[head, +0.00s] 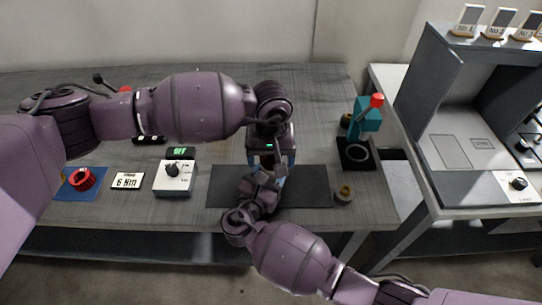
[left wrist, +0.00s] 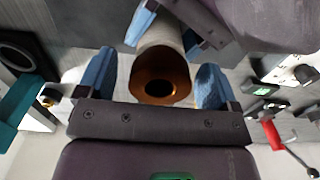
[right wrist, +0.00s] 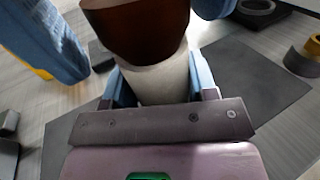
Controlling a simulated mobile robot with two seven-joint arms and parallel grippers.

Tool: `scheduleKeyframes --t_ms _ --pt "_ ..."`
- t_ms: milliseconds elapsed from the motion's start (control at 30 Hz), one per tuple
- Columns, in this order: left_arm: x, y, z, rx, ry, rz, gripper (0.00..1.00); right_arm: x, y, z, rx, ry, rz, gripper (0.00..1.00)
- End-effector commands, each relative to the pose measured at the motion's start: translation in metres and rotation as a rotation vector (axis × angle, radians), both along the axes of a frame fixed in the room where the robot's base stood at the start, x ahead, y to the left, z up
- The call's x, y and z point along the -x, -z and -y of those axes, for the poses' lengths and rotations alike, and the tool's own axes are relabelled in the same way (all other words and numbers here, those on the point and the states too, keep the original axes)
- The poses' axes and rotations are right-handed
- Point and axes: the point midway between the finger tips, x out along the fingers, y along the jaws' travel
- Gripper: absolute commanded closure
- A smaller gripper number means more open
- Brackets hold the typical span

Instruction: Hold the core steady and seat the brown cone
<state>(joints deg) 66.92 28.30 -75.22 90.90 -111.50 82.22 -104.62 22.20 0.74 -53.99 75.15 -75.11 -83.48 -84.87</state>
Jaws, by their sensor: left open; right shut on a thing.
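The pale grey core (right wrist: 160,84) is gripped between the blue fingers of my right gripper (right wrist: 158,88). The brown cone (right wrist: 140,32) is at the core's end in the right wrist view; whether it is fully seated I cannot tell. In the left wrist view the cone (left wrist: 160,80) shows its round hollow end, in line with the core (left wrist: 160,38). My left gripper (left wrist: 158,84) is open, its blue fingers on either side of the cone with gaps between. In the head view both my left gripper (head: 270,158) and right gripper (head: 272,180) meet above the dark mat, largely hiding core and cone.
The dark mat (head: 310,190) lies below the grippers. A teal stand (head: 366,118) is further right. A dial box (head: 174,180), a "6 Nm" sign (head: 127,181) and a red knob (head: 82,179) are left.

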Motion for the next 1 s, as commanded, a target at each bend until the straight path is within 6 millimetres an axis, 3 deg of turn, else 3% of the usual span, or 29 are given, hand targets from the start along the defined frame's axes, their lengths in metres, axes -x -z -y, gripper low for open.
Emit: scheduleKeyframes --t_ms 267,700,1000 --pt "0.0 -0.013 0.0 0.0 -0.001 0.001 0.14 0.0 0.0 0.0 0.0 0.0 0.0 0.72" --pt "-0.001 -0.093 0.0 0.0 0.001 0.002 0.14 0.0 0.0 0.0 0.0 0.0 0.0 0.72" --pt "0.0 -0.119 0.0 -0.001 0.0 0.0 0.14 0.0 0.0 0.0 0.0 0.0 0.0 0.72"
